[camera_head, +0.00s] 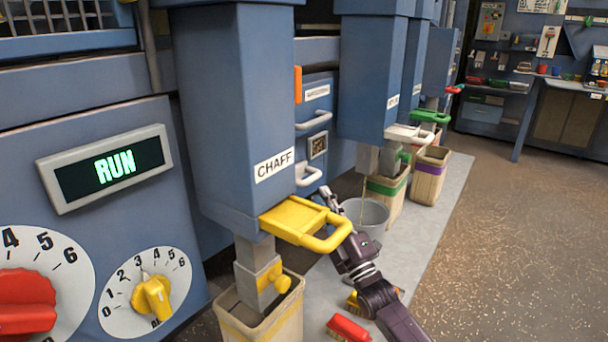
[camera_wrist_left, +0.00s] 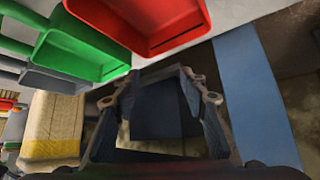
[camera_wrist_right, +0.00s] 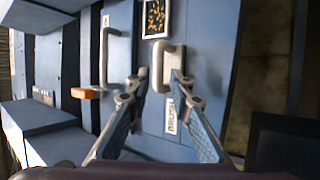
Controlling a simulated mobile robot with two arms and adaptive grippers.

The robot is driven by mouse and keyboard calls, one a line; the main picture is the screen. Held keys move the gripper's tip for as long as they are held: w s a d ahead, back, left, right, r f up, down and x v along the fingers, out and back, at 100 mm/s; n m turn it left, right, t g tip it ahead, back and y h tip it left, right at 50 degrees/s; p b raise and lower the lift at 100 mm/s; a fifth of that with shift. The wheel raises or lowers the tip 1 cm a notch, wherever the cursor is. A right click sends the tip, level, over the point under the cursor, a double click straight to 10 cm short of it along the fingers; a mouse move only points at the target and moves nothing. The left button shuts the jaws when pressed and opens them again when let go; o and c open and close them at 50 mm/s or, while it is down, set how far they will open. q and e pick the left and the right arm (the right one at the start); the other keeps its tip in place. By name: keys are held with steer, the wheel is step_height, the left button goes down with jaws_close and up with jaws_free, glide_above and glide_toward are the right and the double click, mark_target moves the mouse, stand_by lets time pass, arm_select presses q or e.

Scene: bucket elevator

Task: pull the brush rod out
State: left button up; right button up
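The brush rod's pale U-shaped handle (camera_wrist_right: 181,62) sticks out of a blue panel, beside a label that appears to read BRUSH (camera_wrist_right: 170,116). In the head view the lower pale handle (camera_head: 309,177) sits under a small window. My right gripper (camera_wrist_right: 161,76) is open, its two fingers pointing at the panel with the handle near and partly between the tips. I cannot tell whether they touch it. In the head view the right gripper (camera_head: 328,196) is just right of the handle. My left gripper (camera_wrist_left: 150,82) is open and empty in its wrist view, outside the head view.
A yellow chaff slide handle (camera_head: 325,240) juts out close to my right gripper. A grey bucket (camera_head: 365,216) stands behind it. A red-backed brush (camera_head: 348,328) lies on the floor. Another pale handle (camera_wrist_right: 117,60) and an orange tag (camera_wrist_right: 88,93) are nearby. Open floor lies right.

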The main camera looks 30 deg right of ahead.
mark_target(312, 176)
steer(key=b+x, duration=0.1)
steer(key=x, duration=0.4)
steer(key=shift+w+r, duration=0.25)
steer(key=shift+w, duration=0.1)
arm_select(q)
steer(key=w+d+r+t, duration=0.1)
steer(key=w+r+t, duration=0.2)
steer(key=w+r, duration=0.1)
steer(key=shift+w+d+r+h, duration=0.15)
steer(key=shift+w+d+h, duration=0.1)
steer(key=shift+d+h, duration=0.15)
arm_select(e)
steer(key=shift+w+r, duration=0.35)
steer(key=shift+w, duration=0.15)
jaws_close()
